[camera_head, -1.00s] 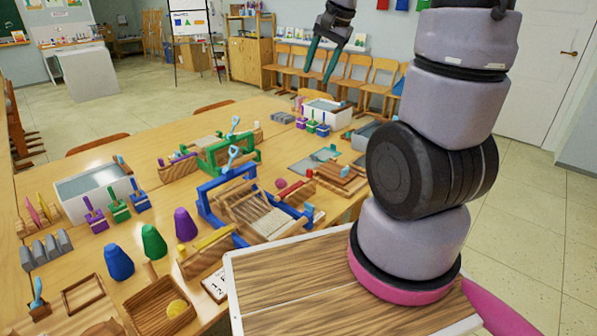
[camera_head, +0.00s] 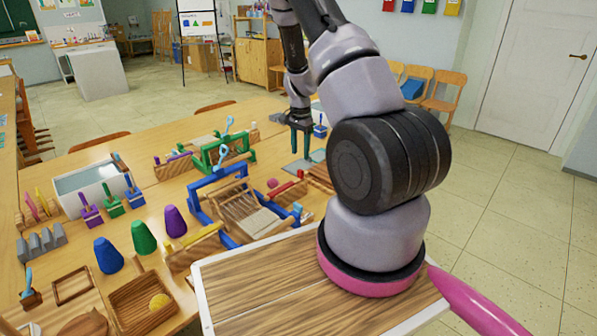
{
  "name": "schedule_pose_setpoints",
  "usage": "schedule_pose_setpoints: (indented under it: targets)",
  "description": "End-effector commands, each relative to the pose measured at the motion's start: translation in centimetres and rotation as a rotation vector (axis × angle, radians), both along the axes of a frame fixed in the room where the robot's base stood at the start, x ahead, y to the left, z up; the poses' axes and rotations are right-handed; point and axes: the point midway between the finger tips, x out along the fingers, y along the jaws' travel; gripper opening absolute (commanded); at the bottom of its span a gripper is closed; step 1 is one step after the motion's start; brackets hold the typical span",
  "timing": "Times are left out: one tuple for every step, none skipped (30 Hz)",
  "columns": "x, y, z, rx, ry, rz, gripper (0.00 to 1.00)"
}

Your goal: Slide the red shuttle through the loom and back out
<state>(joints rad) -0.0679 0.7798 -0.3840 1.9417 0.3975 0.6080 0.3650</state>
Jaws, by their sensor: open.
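The blue-framed loom (camera_head: 191,201) stands on the table in front of my arm, with a wooden inner frame and pale threads. A slim red piece (camera_head: 285,189), which looks like the red shuttle, lies just right of the loom, apart from my gripper. My gripper (camera_head: 301,150) points down with two dark green fingers spread apart and nothing between them. It is above the table, behind and a little right of the red piece. My arm hides part of the table to the right.
A green-framed loom (camera_head: 222,150) stands behind the blue one. A red ball (camera_head: 272,183) lies near the red piece. Purple (camera_head: 174,222), green (camera_head: 143,238) and blue (camera_head: 108,256) cones stand at front left.

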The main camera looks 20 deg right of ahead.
Motion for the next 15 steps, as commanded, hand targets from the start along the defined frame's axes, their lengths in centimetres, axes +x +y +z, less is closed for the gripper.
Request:
schedule_pose_setpoints:
  targets:
    - [-0.2, -0.1, -1.1, 0.0, 0.005, -0.001, 0.57]
    - [-0.1, -0.1, -1.7, 0.001, 0.004, -0.001, 0.57]
    - [-0.2, -0.1, -2.5, 0.0, 0.005, -0.002, 0.57]
    - [-0.1, 0.0, -3.1, 0.001, 0.004, -0.001, 0.57]
    - [-0.2, 0.0, -3.7, 0.001, 0.005, -0.001, 0.57]
    - [-0.1, -0.1, -4.4, 0.001, 0.004, -0.002, 0.57]
    - [-0.1, -0.1, -4.9, 0.0, 0.003, -0.001, 0.57]
    - [-0.1, -0.1, -5.5, 0.001, 0.004, -0.001, 0.57]
    - [-0.1, 0.0, -6.1, 0.001, 0.003, 0.0, 0.57]
    - [-0.1, 0.0, -6.5, 0.0, 0.002, 0.0, 0.57]
    - [-0.1, 0.0, -6.9, 0.0, 0.002, 0.001, 0.57]
    - [-0.1, 0.0, -7.4, 0.0, 0.002, 0.001, 0.57]
    - [-0.1, 0.0, -7.7, 0.0, 0.002, 0.0, 0.57]
    - [-0.1, 0.0, -7.9, 0.001, 0.001, 0.0, 0.57]
    - [-0.1, 0.0, -8.2, 0.001, 0.001, 0.0, 0.57]
